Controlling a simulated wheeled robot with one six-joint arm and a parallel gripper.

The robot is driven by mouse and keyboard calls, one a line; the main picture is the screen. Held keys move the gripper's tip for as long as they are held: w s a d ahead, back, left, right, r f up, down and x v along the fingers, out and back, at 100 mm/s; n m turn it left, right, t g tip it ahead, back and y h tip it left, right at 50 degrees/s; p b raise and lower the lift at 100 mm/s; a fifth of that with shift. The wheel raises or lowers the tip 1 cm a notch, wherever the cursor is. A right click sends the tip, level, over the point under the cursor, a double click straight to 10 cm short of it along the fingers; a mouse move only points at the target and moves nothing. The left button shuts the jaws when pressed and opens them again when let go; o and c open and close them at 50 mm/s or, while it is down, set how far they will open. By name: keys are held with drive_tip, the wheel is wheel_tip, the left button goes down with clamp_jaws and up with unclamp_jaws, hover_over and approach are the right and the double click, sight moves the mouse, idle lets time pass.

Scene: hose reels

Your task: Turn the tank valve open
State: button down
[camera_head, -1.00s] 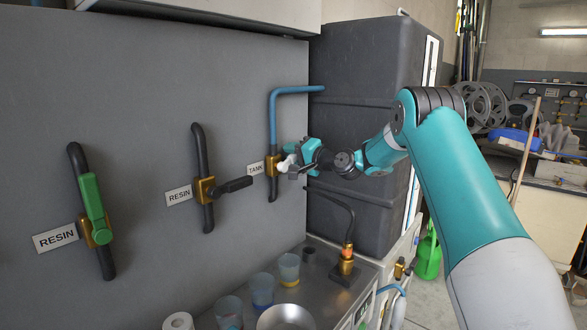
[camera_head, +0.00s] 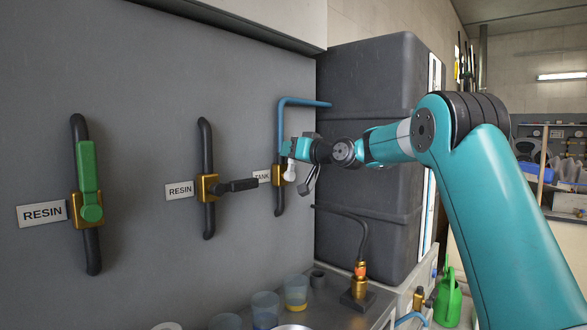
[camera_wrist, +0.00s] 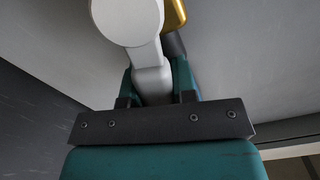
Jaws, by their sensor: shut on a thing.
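The tank valve has a brass body (camera_head: 279,172) on a pipe that is blue above and dark below, beside the TANK label (camera_head: 262,176). Its white handle (camera_head: 291,171) stands roughly upright, with its round hub at the lower end. My gripper (camera_head: 289,150) is shut on the upper part of this handle. In the wrist view, the white handle (camera_wrist: 150,72) runs between the two teal fingers, and a bit of the brass body (camera_wrist: 174,14) shows behind it. The fingers partly hide the handle's end.
Left of it are a resin valve with a black handle (camera_head: 237,186) pointing right and another with a green handle (camera_head: 88,180) upright. A dark tank (camera_head: 368,130) stands close on the right. Cups (camera_head: 296,292) and a hose fitting (camera_head: 359,285) stand on the bench below.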

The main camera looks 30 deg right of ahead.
drive_tip(key=shift+s+a+n+b, duration=0.15)
drive_tip(key=shift+a+n+b, duration=0.25)
drive_tip(key=shift+n+b, duration=0.4)
drive_tip(key=shift+s+a+n+b, duration=0.15)
drive_tip(key=shift+a+n+b, duration=0.25)
drive_tip(key=shift+n+b, duration=0.35)
drive_tip(key=shift+r, duration=0.1)
drive_tip(key=c, duration=0.9)
unclamp_jaws()
drive_tip(key=b+v, duration=0.2)
drive_tip(key=v, duration=1.5)
drive_tip(key=shift+s, duration=0.2)
